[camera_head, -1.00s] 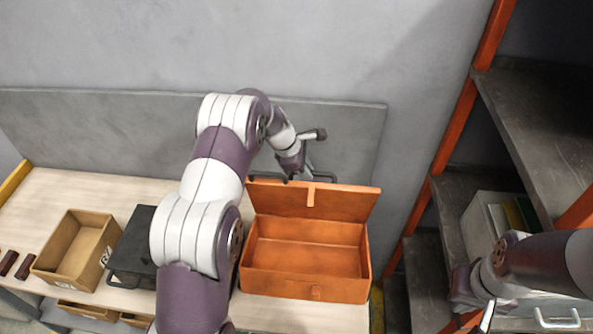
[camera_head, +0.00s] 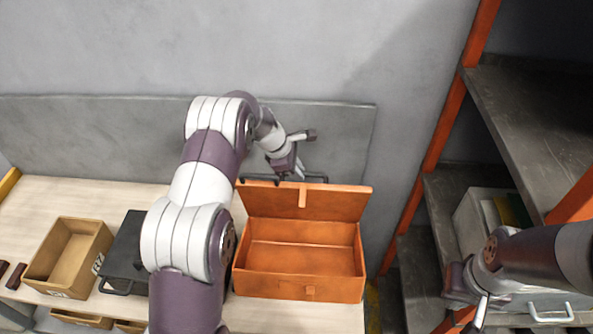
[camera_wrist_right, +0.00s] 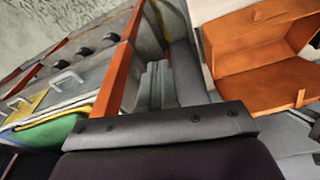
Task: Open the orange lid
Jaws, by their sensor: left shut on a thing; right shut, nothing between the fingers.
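The orange box (camera_head: 300,288) stands on the pale bench with its inside in view and empty. Its orange lid (camera_head: 335,204) stands raised along the back edge, leaning back. A dark bar handle (camera_head: 315,177) shows just beyond the lid's top edge. My left gripper (camera_head: 290,176) is at this handle and shut on it; its fingertips are partly hidden. My right gripper (camera_head: 478,305) is low at the right by the shelves, shut and empty, away from the box. The box also shows in the right wrist view (camera_wrist_right: 245,55).
A tan open bin (camera_head: 68,255) and a dark case (camera_head: 125,255) stand left of the box, the case partly behind my left arm. A shelf rack with orange posts (camera_head: 440,130) stands at the right. A grey wall panel (camera_head: 90,135) is behind the bench.

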